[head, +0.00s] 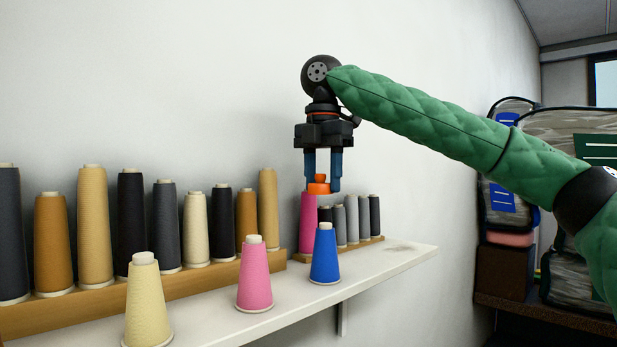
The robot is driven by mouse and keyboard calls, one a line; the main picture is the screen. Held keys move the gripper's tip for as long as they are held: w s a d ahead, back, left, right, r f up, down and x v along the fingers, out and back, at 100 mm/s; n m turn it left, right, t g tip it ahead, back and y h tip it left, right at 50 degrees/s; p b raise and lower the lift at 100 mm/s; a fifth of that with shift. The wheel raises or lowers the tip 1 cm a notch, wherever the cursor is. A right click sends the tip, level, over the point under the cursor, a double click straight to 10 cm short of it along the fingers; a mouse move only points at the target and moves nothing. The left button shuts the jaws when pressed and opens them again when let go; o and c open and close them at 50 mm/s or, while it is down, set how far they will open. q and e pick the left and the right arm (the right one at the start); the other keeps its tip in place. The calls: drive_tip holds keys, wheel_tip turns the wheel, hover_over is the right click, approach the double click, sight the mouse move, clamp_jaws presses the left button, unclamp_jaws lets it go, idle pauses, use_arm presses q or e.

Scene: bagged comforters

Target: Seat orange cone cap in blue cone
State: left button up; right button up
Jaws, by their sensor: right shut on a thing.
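My right gripper (322,184) points straight down above the shelf, its two blue fingers shut on the orange cone cap (319,188). In the picture the cap overlaps the top of a magenta cone (308,222) behind it; I cannot tell whether they touch. The blue cone (325,258) stands upright near the shelf's front, with a pale top (325,226). The cap shows above the blue cone and slightly to its left, with a clear gap between them. My left gripper is not in view.
A pink cone (255,275) and a cream cone (147,305) stand left of the blue cone on the white shelf (385,262). Several thread cones stand behind on wooden racks (220,278). The shelf's right end is clear. Bagged comforters (570,130) are at the far right.

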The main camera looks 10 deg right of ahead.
drive_tip(key=shift+s+d+r, duration=0.2)
drive_tip(key=shift+s+d, duration=0.15)
drive_tip(key=shift+s, duration=0.15)
drive_tip(key=shift+s+d+r, duration=0.2)
drive_tip(key=shift+s+d, duration=0.15)
drive_tip(key=shift+s, duration=0.15)
drive_tip(key=shift+w+a+f, duration=0.25)
drive_tip(key=shift+w+a, duration=0.35)
drive_tip(key=shift+w, duration=0.15)
drive_tip(key=shift+n, duration=0.3)
drive_tip(key=shift+s+d+f, duration=0.35)
drive_tip(key=shift+s+d, duration=0.05)
drive_tip(key=shift+f, duration=0.2)
drive_tip(key=shift+w+a+f+b, duration=0.1)
drive_tip(key=shift+w+f+b, duration=0.05)
drive_tip(key=shift+f, duration=0.3)
drive_tip(key=shift+w+a+f+b, duration=0.1)
drive_tip(key=shift+f+b, duration=0.05)
drive_tip(key=shift+f, duration=0.3)
drive_tip(key=shift+s+d+f, duration=0.15)
drive_tip(key=shift+s+f, duration=0.05)
drive_tip(key=shift+f, duration=0.65)
drive_tip(key=shift+w+f, duration=0.1)
drive_tip(key=shift+f, duration=0.1)
